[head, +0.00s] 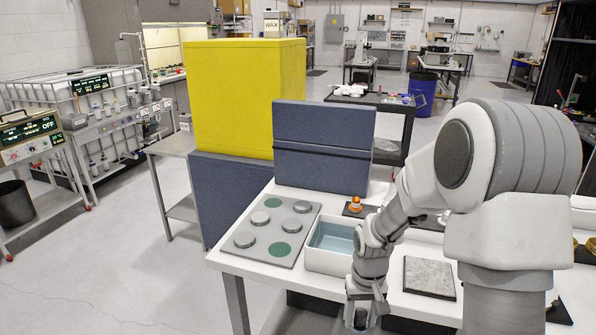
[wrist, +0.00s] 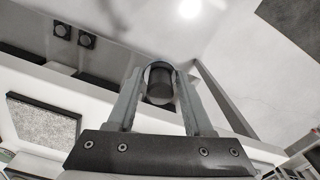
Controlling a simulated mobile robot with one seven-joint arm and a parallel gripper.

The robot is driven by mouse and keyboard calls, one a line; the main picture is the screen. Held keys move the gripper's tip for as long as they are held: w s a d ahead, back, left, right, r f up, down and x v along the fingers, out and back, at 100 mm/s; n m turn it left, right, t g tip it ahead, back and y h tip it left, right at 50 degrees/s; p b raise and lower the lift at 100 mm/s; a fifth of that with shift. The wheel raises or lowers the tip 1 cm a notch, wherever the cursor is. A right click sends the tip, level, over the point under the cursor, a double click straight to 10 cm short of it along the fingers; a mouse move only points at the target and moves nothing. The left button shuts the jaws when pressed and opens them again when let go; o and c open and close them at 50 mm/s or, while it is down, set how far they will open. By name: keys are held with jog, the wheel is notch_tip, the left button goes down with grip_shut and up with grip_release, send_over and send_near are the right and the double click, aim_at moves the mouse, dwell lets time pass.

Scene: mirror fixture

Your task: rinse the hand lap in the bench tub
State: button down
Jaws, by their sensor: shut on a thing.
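My gripper (head: 366,298) hangs fingers-down at the front edge of the white bench, to the right of and in front of the tub. It is shut on a dark cylindrical piece (head: 360,320), which may be the hand lap; I cannot tell for certain. In the wrist view this dark piece (wrist: 159,86) sits between the fingertips (wrist: 160,92), with floor beyond it. The bench tub (head: 326,262) is a white rectangular box holding bluish water. My arm hides its right side. The held piece is outside the tub.
A grey plate (head: 291,222) with several grey discs and two green spots lies left of the tub. An orange-topped piece (head: 355,203) on a dark square stands behind it. A grey stone slab (head: 430,276) lies right. Blue (head: 322,150) and yellow (head: 245,95) blocks rise behind.

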aim_at(362, 312)
jog(key=shift+r+p, duration=2.6)
jog(key=shift+r, duration=0.8)
jog(key=shift+f, duration=0.1)
